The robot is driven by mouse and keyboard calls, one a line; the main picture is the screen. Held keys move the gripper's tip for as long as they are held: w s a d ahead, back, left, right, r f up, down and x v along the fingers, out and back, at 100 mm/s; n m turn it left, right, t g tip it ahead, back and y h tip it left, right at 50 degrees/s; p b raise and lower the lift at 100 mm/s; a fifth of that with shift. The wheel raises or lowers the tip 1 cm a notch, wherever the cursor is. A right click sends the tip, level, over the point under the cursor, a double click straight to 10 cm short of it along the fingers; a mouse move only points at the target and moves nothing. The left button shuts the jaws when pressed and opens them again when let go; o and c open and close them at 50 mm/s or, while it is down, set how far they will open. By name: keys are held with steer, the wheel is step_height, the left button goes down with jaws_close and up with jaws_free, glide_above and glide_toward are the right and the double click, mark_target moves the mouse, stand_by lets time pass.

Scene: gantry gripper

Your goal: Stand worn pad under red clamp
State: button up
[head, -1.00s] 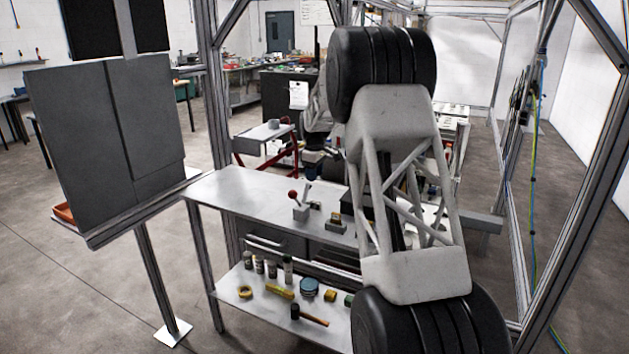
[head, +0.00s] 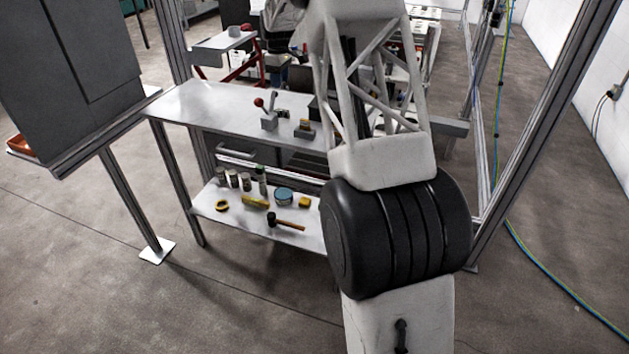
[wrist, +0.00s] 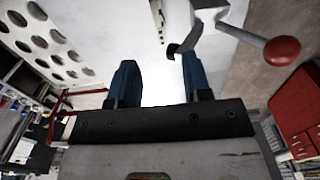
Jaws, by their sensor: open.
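The red-knobbed clamp (head: 269,120) stands on the bench top in the head view, its lever raised. In the wrist view its red ball knob (wrist: 282,51) and pale lever are at the upper right, close to my gripper. A dark block with a tan top (head: 304,130) sits just right of the clamp, and a small dark piece (head: 283,113) lies behind it. I cannot tell which piece is the worn pad. My gripper (wrist: 160,75) is open, its two blue fingers apart with no object visible between them. In the head view my arm hides the gripper.
The bench top (head: 195,103) is bare left of the clamp. The lower shelf (head: 230,218) holds several bottles, tape, a blue tin and a mallet (head: 285,223). A grey panel (head: 70,70) stands at left. Frame posts (head: 545,110) rise at right.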

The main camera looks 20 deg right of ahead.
steer(key=s+a+r+m, duration=0.2)
steer(key=s+a+r, duration=0.25)
steer(key=s, duration=0.65)
steer(key=s+a+r+m+t, duration=0.1)
steer(key=s+a+r, duration=0.35)
steer(key=s, duration=0.75)
steer(key=s+a+r+m, duration=0.25)
steer(key=s+r, duration=0.35)
steer(key=s, duration=0.5)
steer(key=s+a+f+m, duration=0.1)
steer(key=s+f, duration=0.1)
steer(key=s, duration=0.9)
steer(key=s+a+f+m+t, duration=0.1)
steer(key=s+a+f, duration=0.1)
steer(key=s, duration=0.9)
steer(key=s+a+f+m, duration=0.1)
steer(key=s+a+f, duration=0.1)
steer(key=s, duration=0.9)
steer(key=shift+a+f+m+t, duration=0.15)
steer(key=shift+f+m+t, duration=0.2)
steer(key=shift+f, duration=0.25)
